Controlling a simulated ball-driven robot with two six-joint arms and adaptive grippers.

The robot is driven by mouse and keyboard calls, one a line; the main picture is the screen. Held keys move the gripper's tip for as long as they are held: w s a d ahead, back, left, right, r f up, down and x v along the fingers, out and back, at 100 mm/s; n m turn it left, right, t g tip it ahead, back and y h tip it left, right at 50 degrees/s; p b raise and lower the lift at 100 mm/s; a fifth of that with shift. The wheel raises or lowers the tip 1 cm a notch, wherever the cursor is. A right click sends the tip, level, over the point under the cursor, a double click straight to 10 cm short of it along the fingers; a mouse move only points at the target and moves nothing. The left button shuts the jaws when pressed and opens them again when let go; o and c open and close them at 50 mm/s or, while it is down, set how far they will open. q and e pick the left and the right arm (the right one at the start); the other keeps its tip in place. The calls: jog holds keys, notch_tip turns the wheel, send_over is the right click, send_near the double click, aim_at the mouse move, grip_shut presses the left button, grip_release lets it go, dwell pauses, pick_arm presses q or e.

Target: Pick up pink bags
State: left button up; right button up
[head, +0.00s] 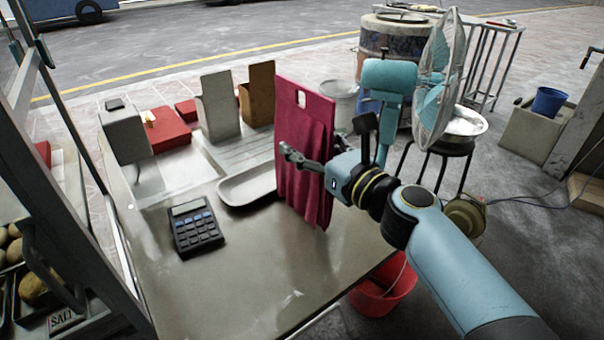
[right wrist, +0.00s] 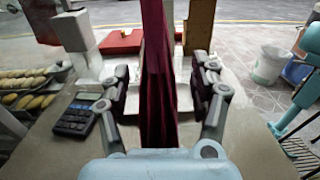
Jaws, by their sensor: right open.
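The pink bags (head: 305,115) hang as a flat, dark pink bundle with a handle hole near the top, at the right edge of the table. My right gripper (head: 290,155) is open at the bags, with one finger in front of them in the head view and the other hidden behind. In the right wrist view the bags (right wrist: 157,60) show edge-on as a narrow strip between the two spread fingers of my right gripper (right wrist: 160,85). Clear gaps show on both sides. My left gripper is not in view.
A calculator (head: 196,225) and a metal tray (head: 248,184) lie on the table (head: 215,285). Brown and grey upright holders (head: 258,92) stand behind. A teal fan (head: 437,80) stands right of the bags. A red bucket (head: 385,290) is below the table's right edge.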

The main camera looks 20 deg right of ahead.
jog(key=shift+x, duration=1.05)
jog(key=shift+f, duration=0.1)
jog(key=shift+c, duration=0.2)
grip_shut()
